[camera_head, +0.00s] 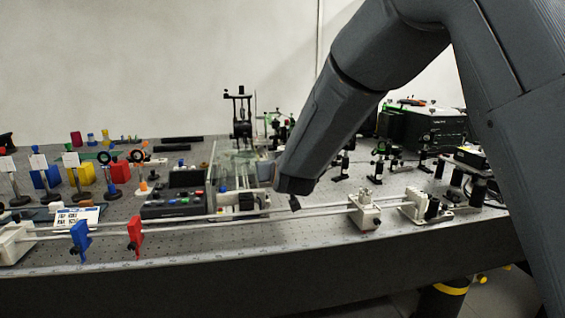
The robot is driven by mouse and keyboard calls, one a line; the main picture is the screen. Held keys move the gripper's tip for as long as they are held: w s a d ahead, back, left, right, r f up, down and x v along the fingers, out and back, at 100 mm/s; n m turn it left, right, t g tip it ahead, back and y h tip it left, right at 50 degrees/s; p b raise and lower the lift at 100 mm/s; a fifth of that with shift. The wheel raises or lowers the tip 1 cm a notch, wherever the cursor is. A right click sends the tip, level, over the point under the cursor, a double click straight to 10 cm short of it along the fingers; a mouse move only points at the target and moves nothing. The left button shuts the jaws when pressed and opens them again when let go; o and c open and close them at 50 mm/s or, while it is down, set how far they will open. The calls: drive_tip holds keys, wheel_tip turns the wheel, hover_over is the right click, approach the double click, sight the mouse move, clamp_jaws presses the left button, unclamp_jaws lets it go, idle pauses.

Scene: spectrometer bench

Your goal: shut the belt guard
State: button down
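A clear, see-through panel (238,168), which looks like the belt guard, stands raised above a pale metal frame (240,204) at the middle of the bench. A dark block sits in the frame below it. I cannot tell the panel's exact angle or where it hinges. My arm comes down from the upper right, and my gripper (294,203) is at its lower end, just right of the frame. Only a small dark tip of my gripper shows. Whether it touches the frame or panel, and how its fingers stand, cannot be made out.
A long rail (190,220) with a blue holder (80,240) and a red holder (135,235) runs along the front. A black control box (172,203) stands left of the frame. Optical mounts and a green-black instrument (425,128) stand right and behind. A dark stand (241,115) rises behind the panel.

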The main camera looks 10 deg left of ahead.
drive_tip(key=shift+d+f+b, duration=0.1)
drive_tip(key=shift+f+b, duration=0.2)
drive_tip(key=shift+f, duration=0.5)
